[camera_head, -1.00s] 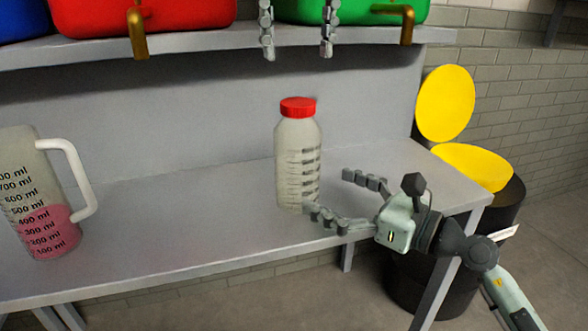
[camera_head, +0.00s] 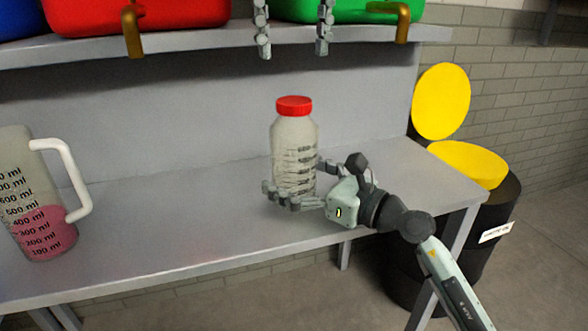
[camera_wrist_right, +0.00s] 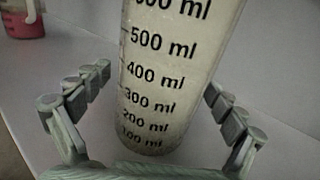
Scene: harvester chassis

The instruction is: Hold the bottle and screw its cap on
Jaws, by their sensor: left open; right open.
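The bottle (camera_head: 294,150) stands upright on the grey workbench, translucent with dark volume marks. Its red cap (camera_head: 294,106) sits on top of it; I cannot tell how tightly it is seated. My right gripper (camera_head: 292,182) is open, with its fingers on either side of the bottle's lower part. In the right wrist view the bottle (camera_wrist_right: 172,80) stands between the two open fingers (camera_wrist_right: 170,105), with a gap visible beside them. My left gripper (camera_head: 294,52) is open and empty, pointing down above the bottle at shelf height; its upper part is out of view.
A measuring jug (camera_head: 40,215) with pink liquid and a white handle stands at the left of the workbench (camera_head: 150,225). Red (camera_head: 180,12) and green (camera_head: 345,10) containers with brass taps stand on the upper shelf (camera_head: 200,45). A black bin with a yellow lid (camera_head: 442,100) is at right.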

